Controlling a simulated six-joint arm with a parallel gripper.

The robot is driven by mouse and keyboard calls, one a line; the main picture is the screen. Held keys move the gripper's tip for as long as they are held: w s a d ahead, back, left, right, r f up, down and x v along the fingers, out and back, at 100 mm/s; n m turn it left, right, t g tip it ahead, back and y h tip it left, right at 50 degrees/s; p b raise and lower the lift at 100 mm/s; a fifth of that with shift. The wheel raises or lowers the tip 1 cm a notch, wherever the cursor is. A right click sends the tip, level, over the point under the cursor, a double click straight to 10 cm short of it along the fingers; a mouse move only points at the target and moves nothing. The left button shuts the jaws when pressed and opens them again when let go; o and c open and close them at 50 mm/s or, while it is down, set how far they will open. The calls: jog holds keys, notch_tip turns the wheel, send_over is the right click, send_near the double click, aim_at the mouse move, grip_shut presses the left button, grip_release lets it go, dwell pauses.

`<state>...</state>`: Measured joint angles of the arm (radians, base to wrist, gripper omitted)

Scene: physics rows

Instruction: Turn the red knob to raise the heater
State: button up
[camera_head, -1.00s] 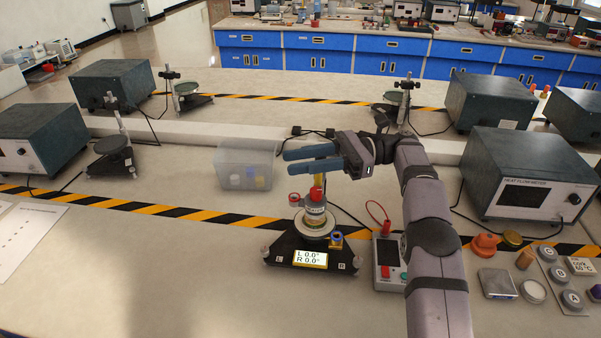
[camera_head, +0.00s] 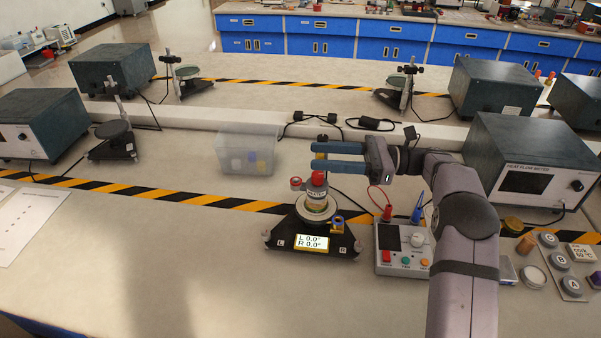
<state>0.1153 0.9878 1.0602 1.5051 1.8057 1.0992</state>
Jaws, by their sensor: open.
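A small stand with a black triangular base (camera_head: 285,240) sits at the middle of the bench. On it is a short column labelled as a heater (camera_head: 316,197), with a red ball-shaped knob (camera_head: 318,178) on top. A smaller red-capped part (camera_head: 296,183) sits at the column's left side. My gripper (camera_head: 312,156) is open. Its two blue fingers point left, one behind the other, just above and behind the red knob in the picture. I see nothing held between the fingers. I cannot tell how far they are from the knob in depth.
A display (camera_head: 312,243) on the base reads L 0.0°, R 0.0°. A control box (camera_head: 392,262) with a red lead stands to the right, partly beside my arm. A clear bin (camera_head: 262,140) stands behind left.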

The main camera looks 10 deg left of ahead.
aim_at(300, 181)
jog(key=f, duration=0.1)
jog(key=f+m+t, duration=0.1)
jog(key=f, duration=0.1)
jog(key=s+f+t, duration=0.1)
jog(key=f, duration=0.1)
jog(key=shift+d+f+b, duration=0.1)
jog(key=shift+d+b, duration=0.15)
jog(key=shift+b, duration=0.05)
jog(key=shift+w+a+p, duration=0.1)
jog(key=shift+a+p, duration=0.6)
jog(key=shift+a, duration=2.4)
jog(key=shift+c, duration=0.7)
grip_shut()
